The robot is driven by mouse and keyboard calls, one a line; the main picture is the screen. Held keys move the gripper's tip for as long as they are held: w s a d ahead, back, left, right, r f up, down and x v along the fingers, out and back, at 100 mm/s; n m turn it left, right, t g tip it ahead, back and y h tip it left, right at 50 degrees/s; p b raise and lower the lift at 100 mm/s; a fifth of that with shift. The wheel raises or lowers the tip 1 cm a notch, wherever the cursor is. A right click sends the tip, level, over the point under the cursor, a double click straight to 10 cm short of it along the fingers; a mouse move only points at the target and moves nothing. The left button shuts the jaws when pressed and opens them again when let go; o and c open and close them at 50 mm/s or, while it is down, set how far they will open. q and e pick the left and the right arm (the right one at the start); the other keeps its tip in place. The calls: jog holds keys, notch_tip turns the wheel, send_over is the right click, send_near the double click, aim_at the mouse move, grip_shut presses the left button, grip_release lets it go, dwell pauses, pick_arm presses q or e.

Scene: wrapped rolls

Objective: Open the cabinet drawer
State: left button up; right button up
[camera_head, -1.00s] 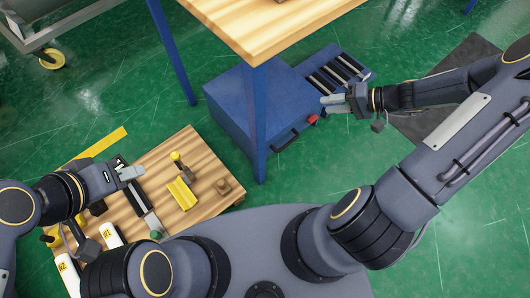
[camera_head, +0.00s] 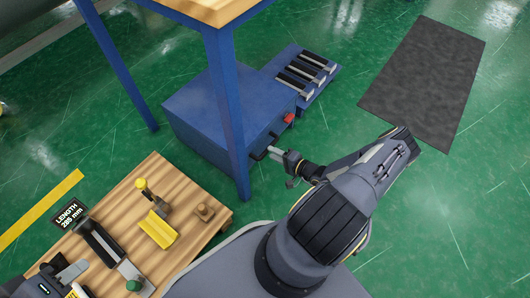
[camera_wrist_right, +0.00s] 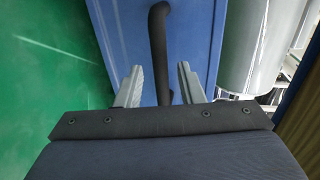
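The blue cabinet (camera_head: 200,105) stands on the floor beneath the wooden-topped table, and its drawer looks shut. Its black handle (camera_head: 258,153) is on the front side. My right gripper (camera_head: 276,154) is at the handle. In the right wrist view, my right gripper (camera_wrist_right: 158,84) is open, with one finger on each side of the black handle bar (camera_wrist_right: 157,35) and visible gaps to both. The blue cabinet front (camera_wrist_right: 195,30) lies behind the bar. My left gripper (camera_head: 70,270) is at the lower left over the low wooden table; its finger gap is unclear.
A blue table leg (camera_head: 230,120) stands in front of the cabinet. A blue rack (camera_head: 308,75) with dark bars adjoins the cabinet. The low wooden table (camera_head: 185,195) holds a yellow block (camera_head: 157,229) and other items. Green floor is clear to the right, around a dark mat (camera_head: 425,80).

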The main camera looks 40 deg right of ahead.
jog(key=b+x, duration=0.1)
jog(key=x, duration=0.3)
grip_shut()
